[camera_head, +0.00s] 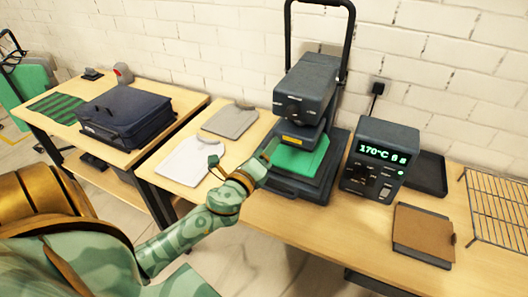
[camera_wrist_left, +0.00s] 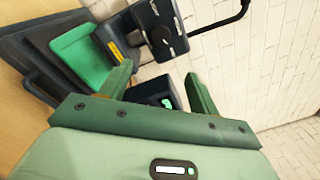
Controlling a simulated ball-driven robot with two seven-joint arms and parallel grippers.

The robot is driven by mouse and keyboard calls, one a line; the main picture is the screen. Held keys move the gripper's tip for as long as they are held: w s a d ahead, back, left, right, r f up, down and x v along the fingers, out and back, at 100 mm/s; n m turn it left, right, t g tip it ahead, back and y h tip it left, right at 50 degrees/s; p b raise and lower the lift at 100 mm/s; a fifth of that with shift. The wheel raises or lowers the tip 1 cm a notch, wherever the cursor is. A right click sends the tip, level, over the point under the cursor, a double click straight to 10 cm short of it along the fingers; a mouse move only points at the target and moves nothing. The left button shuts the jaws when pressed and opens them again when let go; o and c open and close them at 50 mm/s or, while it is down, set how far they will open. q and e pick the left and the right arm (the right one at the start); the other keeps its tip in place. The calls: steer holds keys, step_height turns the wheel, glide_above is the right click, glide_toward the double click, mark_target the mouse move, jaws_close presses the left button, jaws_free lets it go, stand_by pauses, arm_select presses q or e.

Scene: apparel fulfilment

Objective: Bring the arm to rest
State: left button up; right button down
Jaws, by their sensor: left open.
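My left arm (camera_head: 185,238) reaches in from the lower left over the wooden table. My left gripper (camera_head: 243,157) is open and empty, in front of the heat press (camera_head: 305,92). In the left wrist view the two fingers of the gripper (camera_wrist_left: 160,85) stand wide apart with nothing between them. The press also shows there (camera_wrist_left: 160,32), with a green cloth (camera_head: 299,157) on its lower plate. The press head is raised above the cloth. My right gripper is not in view.
A white shirt (camera_head: 194,160) and a grey shirt (camera_head: 230,121) lie left of the press. A control box (camera_head: 374,158) reading 170°C, a dark tray (camera_head: 428,173), a brown clipboard-like board (camera_head: 423,232) and a wire rack (camera_head: 497,205) stand right. A dark suitcase-like bag (camera_head: 125,115) lies on the left table.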

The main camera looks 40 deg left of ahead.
arm_select(q)
steer(key=shift+s, duration=0.15)
stand_by(0.4)
steer(key=s+d+f+n+g, duration=0.35)
steer(key=s+n+g, duration=0.25)
steer(key=s+n, duration=0.3)
steer(key=s+d+f+n+g, duration=0.3)
steer(key=s+f+n+g, duration=0.3)
steer(key=s, duration=0.5)
steer(key=s+d+f+n+g+h+b, duration=0.1)
steer(key=s+d+f, duration=0.1)
steer(key=f, duration=1.1)
steer(key=s+d+f+n+g+h+b, duration=0.1)
steer(key=s+d+f+b, duration=0.1)
steer(key=f, duration=1.1)
steer(key=s+f+n+g+h+b, duration=0.1)
steer(key=s+f+n+g+b, duration=0.1)
steer(key=s+f, duration=1.7)
steer(key=shift+s+n+g+h, duration=0.3)
steer(key=shift+s+n+g, duration=0.1)
steer(key=shift+s+g, duration=0.15)
